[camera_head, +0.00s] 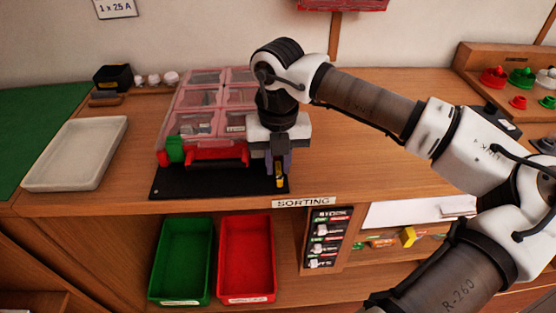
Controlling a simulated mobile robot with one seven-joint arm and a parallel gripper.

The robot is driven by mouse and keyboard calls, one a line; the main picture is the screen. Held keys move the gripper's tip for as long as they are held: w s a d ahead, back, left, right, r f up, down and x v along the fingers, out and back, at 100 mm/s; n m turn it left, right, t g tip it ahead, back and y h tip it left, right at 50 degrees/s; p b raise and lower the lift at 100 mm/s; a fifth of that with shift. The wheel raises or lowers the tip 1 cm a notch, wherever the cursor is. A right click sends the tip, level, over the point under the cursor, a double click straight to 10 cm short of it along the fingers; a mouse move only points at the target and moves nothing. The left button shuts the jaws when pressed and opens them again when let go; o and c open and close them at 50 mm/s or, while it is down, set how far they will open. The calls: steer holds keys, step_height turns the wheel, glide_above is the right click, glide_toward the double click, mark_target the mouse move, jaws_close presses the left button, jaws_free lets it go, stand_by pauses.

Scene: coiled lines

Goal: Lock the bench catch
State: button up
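My gripper (279,174) points down at the front right corner of a clear-lidded organiser case (207,100). Its grey-purple fingers stand around or just behind a small yellow and black piece (280,181); I cannot tell whether they touch it. The case has a red front handle (217,157) and a green catch (175,149) at its front left. The case's front right corner is hidden behind my gripper. I cannot tell for sure which piece is the bench catch. The case lies on a black mat (212,186) at the bench's front edge.
A white tray (75,153) stands at the left. A black box (113,77) and white cups (155,79) stand behind it. Green (181,262) and red (246,258) bins sit on the shelf below. Coloured knobs (493,76) are at the back right. The bench right of the case is clear.

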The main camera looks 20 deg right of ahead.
mark_target(278, 167)
step_height(278, 167, up, 14)
steer(key=b, duration=0.1)
stand_by(0.4)
steer(key=shift+f, duration=0.1)
